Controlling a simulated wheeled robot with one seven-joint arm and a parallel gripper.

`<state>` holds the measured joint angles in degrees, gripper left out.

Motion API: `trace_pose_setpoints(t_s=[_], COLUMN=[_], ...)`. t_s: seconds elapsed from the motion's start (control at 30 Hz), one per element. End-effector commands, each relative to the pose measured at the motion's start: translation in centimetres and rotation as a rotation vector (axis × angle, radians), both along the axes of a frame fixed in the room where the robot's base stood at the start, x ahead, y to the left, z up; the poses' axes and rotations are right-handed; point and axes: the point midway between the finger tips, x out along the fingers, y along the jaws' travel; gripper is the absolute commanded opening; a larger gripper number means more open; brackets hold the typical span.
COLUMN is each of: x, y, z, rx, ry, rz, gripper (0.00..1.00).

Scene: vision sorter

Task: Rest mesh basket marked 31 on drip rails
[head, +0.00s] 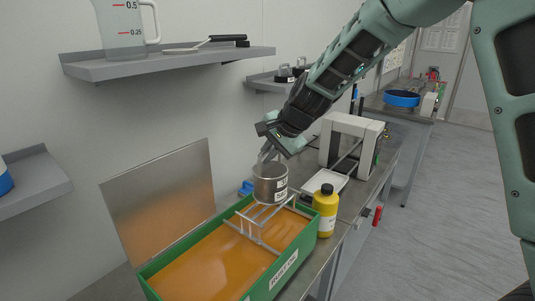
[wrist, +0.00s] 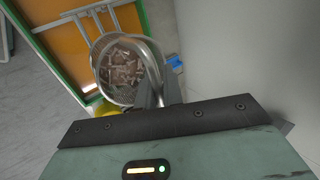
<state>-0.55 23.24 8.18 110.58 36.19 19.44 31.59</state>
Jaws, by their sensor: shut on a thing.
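The mesh basket (head: 270,183) is a grey metal cylinder with a white label; its number is too small to read surely. In the wrist view the basket (wrist: 124,72) holds several small brownish metal pieces. My gripper (head: 273,147) is shut on the basket's handle, and the basket hangs about upright. The drip rails (head: 247,233) are grey bars across the green tank (head: 158,272) of orange liquid; they also show in the wrist view (wrist: 97,20). The basket is over the far end of the rails; I cannot tell whether it touches them.
A yellow bottle with a black cap (head: 326,212) stands close right of the tank. A white tray (head: 328,180) and a grey-white machine (head: 350,143) are behind it. A metal splash plate (head: 160,200) stands along the left. A shelf with a jug (head: 125,28) hangs above.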

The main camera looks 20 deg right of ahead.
Motion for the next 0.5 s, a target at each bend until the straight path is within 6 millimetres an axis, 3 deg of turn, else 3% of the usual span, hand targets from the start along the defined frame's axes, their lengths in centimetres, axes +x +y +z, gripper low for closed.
trace_pose_setpoints(t_s=[0.5], x=[0.1], y=[0.0], z=[-1.9], rx=[0.0], ry=[-0.002], rz=[-0.001], gripper=[0.0])
